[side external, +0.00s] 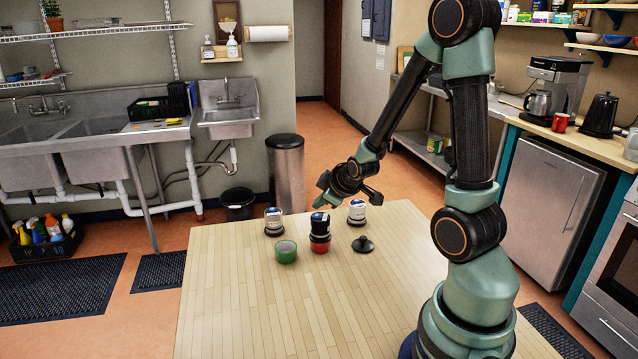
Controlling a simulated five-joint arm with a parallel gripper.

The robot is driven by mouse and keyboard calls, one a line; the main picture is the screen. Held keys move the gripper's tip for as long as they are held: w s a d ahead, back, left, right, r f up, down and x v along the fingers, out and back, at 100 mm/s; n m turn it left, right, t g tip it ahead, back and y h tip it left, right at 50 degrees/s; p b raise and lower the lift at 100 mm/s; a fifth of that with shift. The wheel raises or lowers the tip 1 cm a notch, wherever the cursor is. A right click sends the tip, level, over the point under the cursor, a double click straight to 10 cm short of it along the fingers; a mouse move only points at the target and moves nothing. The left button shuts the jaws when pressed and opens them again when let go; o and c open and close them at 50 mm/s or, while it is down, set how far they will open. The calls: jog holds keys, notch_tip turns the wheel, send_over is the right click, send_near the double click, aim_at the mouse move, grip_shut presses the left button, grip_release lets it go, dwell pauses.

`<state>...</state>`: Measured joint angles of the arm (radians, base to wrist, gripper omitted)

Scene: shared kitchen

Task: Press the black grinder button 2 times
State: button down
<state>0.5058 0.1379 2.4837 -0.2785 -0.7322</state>
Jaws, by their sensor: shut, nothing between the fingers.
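A black grinder (320,223) with a pale label band stands upright near the middle of the wooden table's far part. A red round piece (320,244) shows at its foot; I cannot tell whether it is a part of it or a separate cup. The button is too small to make out. My gripper (323,192) is shut and empty. In the picture it is just above the grinder's top, with a small gap between them. I cannot tell the exact distance in depth.
Two white and black grinders stand on the table, one at left (273,222) and one at right (357,212). A green cup (286,251) is in front at left. A black lid-like piece (363,244) lies at right. The near part of the table (270,315) is clear.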

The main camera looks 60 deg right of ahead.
aim_at(321, 218)
jog(key=shift+f, duration=0.15)
dwell(0.5)
jog(key=shift+d+f, duration=0.1)
jog(key=shift+f, duration=0.2)
jog(key=shift+f, duration=0.4)
dwell(0.6)
jog(key=shift+r, duration=0.85)
notch_tip(321, 218, up, 6)
dwell(0.7)
dwell(0.4)
